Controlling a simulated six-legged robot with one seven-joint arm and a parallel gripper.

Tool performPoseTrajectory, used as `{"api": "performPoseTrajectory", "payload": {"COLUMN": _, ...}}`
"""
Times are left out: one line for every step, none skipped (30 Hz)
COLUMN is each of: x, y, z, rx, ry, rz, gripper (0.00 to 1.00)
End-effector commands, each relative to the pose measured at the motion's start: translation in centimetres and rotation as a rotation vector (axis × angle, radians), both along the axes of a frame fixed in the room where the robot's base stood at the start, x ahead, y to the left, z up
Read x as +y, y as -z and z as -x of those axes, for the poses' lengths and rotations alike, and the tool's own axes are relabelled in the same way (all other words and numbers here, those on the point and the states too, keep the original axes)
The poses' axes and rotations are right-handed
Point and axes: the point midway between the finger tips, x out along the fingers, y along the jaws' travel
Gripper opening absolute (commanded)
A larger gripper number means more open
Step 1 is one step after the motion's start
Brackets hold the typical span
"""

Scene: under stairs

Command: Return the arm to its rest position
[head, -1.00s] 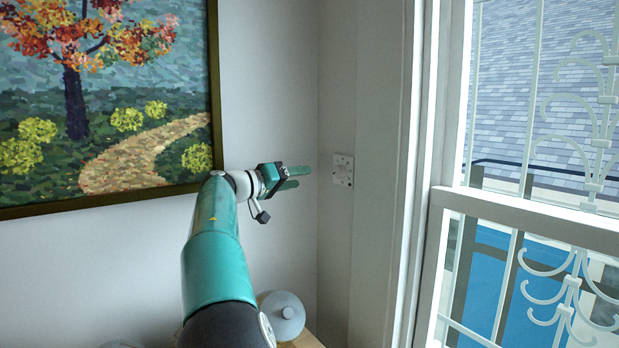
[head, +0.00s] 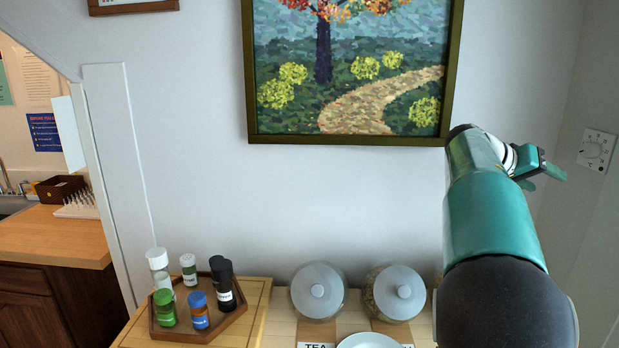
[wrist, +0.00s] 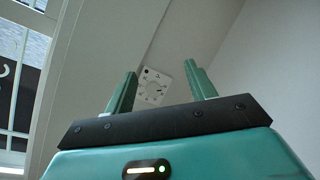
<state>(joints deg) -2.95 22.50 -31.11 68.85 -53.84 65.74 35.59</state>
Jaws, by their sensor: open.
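My teal arm rises at the right of the head view. My gripper (head: 553,177) is at its far end and points right, towards a white dial plate (head: 597,149) on the wall. In the wrist view my gripper (wrist: 160,90) shows two teal fingers spread apart with nothing between them. The dial plate (wrist: 154,86) appears beyond the fingers, on the wall. The gripper looks apart from the dial plate.
Below are two lidded jars (head: 318,291) (head: 398,293), a white plate (head: 370,342) and a wooden tray (head: 228,322) of several bottles on a counter. A framed painting (head: 352,139) hangs behind. A window (wrist: 22,75) shows in the wrist view.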

Motion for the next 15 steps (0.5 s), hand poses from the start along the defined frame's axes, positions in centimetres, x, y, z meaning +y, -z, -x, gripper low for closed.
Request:
{"api": "performPoseTrajectory", "payload": {"x": 0.9, "y": 1.0, "z": 1.4, "rx": -0.001, "ry": -0.034, "rz": -0.081, "gripper": 0.56}}
{"api": "performPoseTrajectory", "payload": {"x": 1.5, "y": 1.8, "z": 2.0, "rx": 0.002, "ry": -0.059, "rz": -0.125, "gripper": 0.56}}
{"api": "performPoseTrajectory", "payload": {"x": 2.5, "y": 2.7, "z": 2.8, "rx": 0.004, "ry": -0.091, "rz": -0.183, "gripper": 0.56}}
{"api": "performPoseTrajectory", "payload": {"x": 3.3, "y": 3.4, "z": 3.4, "rx": 0.006, "ry": -0.116, "rz": -0.225, "gripper": 0.56}}
{"api": "performPoseTrajectory", "payload": {"x": 4.2, "y": 4.1, "z": 4.0, "rx": 0.008, "ry": -0.142, "rz": -0.265, "gripper": 0.56}}
{"api": "performPoseTrajectory", "payload": {"x": 5.5, "y": 4.9, "z": 4.8, "rx": 0.008, "ry": -0.179, "rz": -0.317, "gripper": 0.56}}
{"api": "performPoseTrajectory", "payload": {"x": 6.5, "y": 5.5, "z": 5.4, "rx": 0.009, "ry": -0.207, "rz": -0.355, "gripper": 0.56}}
{"api": "performPoseTrajectory", "payload": {"x": 7.6, "y": 6.1, "z": 6.1, "rx": 0.012, "ry": -0.235, "rz": -0.391, "gripper": 0.56}}
{"api": "performPoseTrajectory", "payload": {"x": 9.1, "y": 6.9, "z": 6.9, "rx": 0.013, "ry": -0.274, "rz": -0.437, "gripper": 0.56}}
{"api": "performPoseTrajectory", "payload": {"x": 10.2, "y": 7.5, "z": 7.6, "rx": 0.015, "ry": -0.305, "rz": -0.471, "gripper": 0.56}}
{"api": "performPoseTrajectory", "payload": {"x": 11.5, "y": 8.0, "z": 8.3, "rx": 0.017, "ry": -0.336, "rz": -0.503, "gripper": 0.56}}
{"api": "performPoseTrajectory", "payload": {"x": 13.1, "y": 8.7, "z": 9.2, "rx": 0.018, "ry": -0.376, "rz": -0.543, "gripper": 0.56}}
{"api": "performPoseTrajectory", "payload": {"x": 14.4, "y": 9.3, "z": 9.9, "rx": 0.021, "ry": -0.407, "rz": -0.573, "gripper": 0.56}}
{"api": "performPoseTrajectory", "payload": {"x": 15.7, "y": 9.8, "z": 10.7, "rx": 0.022, "ry": -0.438, "rz": -0.600, "gripper": 0.56}}
{"api": "performPoseTrajectory", "payload": {"x": 17.5, "y": 10.5, "z": 11.7, "rx": 0.025, "ry": -0.480, "rz": -0.634, "gripper": 0.56}}
